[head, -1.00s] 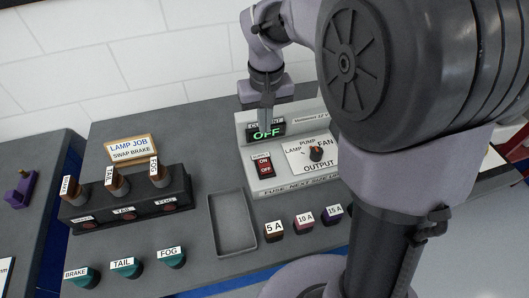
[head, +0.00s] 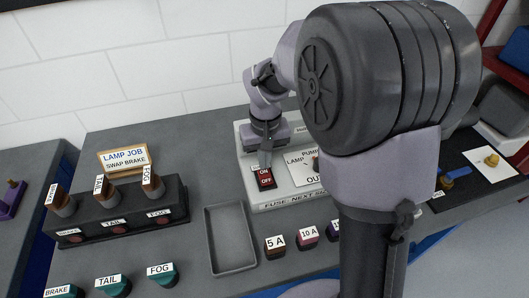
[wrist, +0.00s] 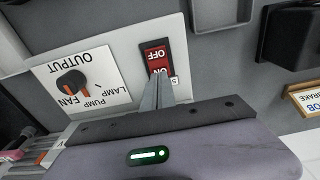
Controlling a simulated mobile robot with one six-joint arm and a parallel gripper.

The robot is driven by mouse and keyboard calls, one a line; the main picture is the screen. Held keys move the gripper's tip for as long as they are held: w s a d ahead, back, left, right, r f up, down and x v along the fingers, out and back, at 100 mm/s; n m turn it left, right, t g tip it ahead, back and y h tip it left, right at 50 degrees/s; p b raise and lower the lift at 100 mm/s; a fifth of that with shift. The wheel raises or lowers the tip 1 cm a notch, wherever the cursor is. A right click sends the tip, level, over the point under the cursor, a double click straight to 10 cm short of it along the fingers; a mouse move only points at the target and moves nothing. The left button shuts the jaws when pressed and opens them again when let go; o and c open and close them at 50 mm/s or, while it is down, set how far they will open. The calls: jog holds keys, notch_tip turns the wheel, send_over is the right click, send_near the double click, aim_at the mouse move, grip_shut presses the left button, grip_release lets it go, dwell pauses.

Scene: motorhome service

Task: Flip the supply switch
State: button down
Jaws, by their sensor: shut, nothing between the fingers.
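The supply switch (head: 265,178) is a red rocker marked ON and OFF on the white supply panel (head: 290,200). In the wrist view the switch (wrist: 157,57) appears upside down, with its OFF end clear and its ON end beside my fingertips. My gripper (head: 265,164) is shut and empty, pointing down at the ON end of the switch. In the wrist view the shut fingers (wrist: 158,88) overlap the ON end; I cannot tell whether they touch it. The panel's display is hidden behind my arm in the head view.
An output dial (wrist: 72,83) sits beside the switch. An empty grey tray (head: 231,240) lies left of the panel. Fuses, including a 5 A one (head: 275,247), stand in front. The lamp block (head: 118,212) and LAMP JOB sign (head: 124,158) are further left.

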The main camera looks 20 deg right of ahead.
aim_at(266, 178)
jog(key=shift+f, duration=0.95)
jog(key=shift+w+f, duration=0.1)
jog(key=shift+f, duration=0.15)
jog(key=shift+s+r, duration=0.25)
jog(key=shift+s, duration=0.5)
notch_tip(266, 178, up, 14)
jog(key=p, duration=0.7)
jog(key=shift+s, duration=0.4)
